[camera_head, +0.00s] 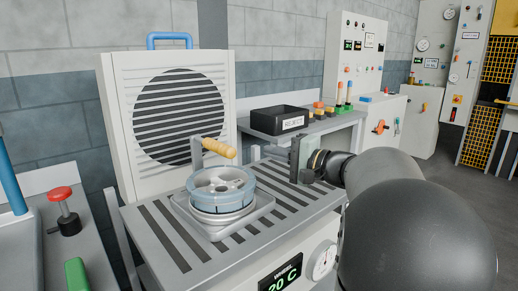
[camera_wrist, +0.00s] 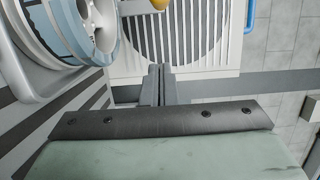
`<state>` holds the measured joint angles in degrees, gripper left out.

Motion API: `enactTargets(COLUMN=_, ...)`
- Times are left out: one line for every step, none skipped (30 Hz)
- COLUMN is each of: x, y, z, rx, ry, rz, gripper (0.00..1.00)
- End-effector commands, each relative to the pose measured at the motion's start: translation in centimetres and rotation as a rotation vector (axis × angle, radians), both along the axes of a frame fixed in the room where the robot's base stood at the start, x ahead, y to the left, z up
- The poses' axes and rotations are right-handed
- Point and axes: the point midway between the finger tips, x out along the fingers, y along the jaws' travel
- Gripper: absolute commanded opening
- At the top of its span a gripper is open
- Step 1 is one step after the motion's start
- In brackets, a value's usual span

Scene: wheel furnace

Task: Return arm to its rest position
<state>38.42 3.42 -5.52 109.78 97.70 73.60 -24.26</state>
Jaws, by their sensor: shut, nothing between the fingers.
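My arm reaches in from the right in the head view. My gripper (camera_head: 296,152) is beside and to the right of the wheel, above the slatted bench. In the wrist view its two grey fingers (camera_wrist: 159,75) are together with nothing between them. A silver wheel with a light blue rim (camera_head: 221,188) lies on a grey tray (camera_head: 250,214) on the slatted bench (camera_head: 160,240). The wheel also shows at the upper left of the wrist view (camera_wrist: 72,30), apart from the fingers. The far side of my gripper is hidden in the head view.
A white louvred panel (camera_head: 118,130) with a yellow handle (camera_head: 218,148) in front stands behind the wheel. A black REJECT bin (camera_head: 268,122) stands on a side table behind my gripper.

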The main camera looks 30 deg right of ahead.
Motion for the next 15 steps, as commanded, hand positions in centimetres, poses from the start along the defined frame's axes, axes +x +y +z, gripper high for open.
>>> enactTargets(x=-0.4, y=-0.2, z=0.0, rx=0.0, ry=0.0, rz=0.0, gripper=0.0)
enactTargets(x=-0.5, y=-0.2, z=0.0, rx=-0.001, ry=0.0, rz=0.001, gripper=0.0)
enactTargets(x=-0.7, y=-0.3, z=0.0, rx=-0.001, ry=0.0, rz=0.001, gripper=0.0)
enactTargets(x=-0.8, y=-0.3, z=0.0, rx=-0.001, ry=0.0, rz=0.001, gripper=0.0)
enactTargets(x=-0.8, y=-0.4, z=0.0, rx=-0.001, ry=0.0, rz=0.001, gripper=0.0)
enactTargets(x=-0.8, y=-0.4, z=0.0, rx=-0.001, ry=0.0, rz=0.001, gripper=0.0)
enactTargets(x=-0.8, y=-0.4, z=0.0, rx=0.0, ry=0.0, rz=0.002, gripper=0.0)
enactTargets(x=-0.8, y=-0.2, z=0.0, rx=-0.001, ry=0.003, rz=0.004, gripper=0.0)
enactTargets(x=-0.8, y=0.1, z=0.1, rx=-0.005, ry=0.011, rz=0.011, gripper=0.0)
enactTargets(x=-0.9, y=0.7, z=0.1, rx=-0.01, ry=0.023, rz=0.022, gripper=0.0)
enactTargets(x=-0.9, y=1.4, z=0.1, rx=-0.018, ry=0.042, rz=0.037, gripper=0.0)
enactTargets(x=-1.0, y=2.8, z=0.0, rx=-0.034, ry=0.078, rz=0.067, gripper=0.0)
enactTargets(x=-1.2, y=4.2, z=-0.1, rx=-0.051, ry=0.113, rz=0.094, gripper=0.0)
enactTargets(x=-1.6, y=5.8, z=-0.2, rx=-0.074, ry=0.154, rz=0.129, gripper=0.0)
enactTargets(x=-2.2, y=8.2, z=-0.7, rx=-0.113, ry=0.22, rz=0.181, gripper=0.0)
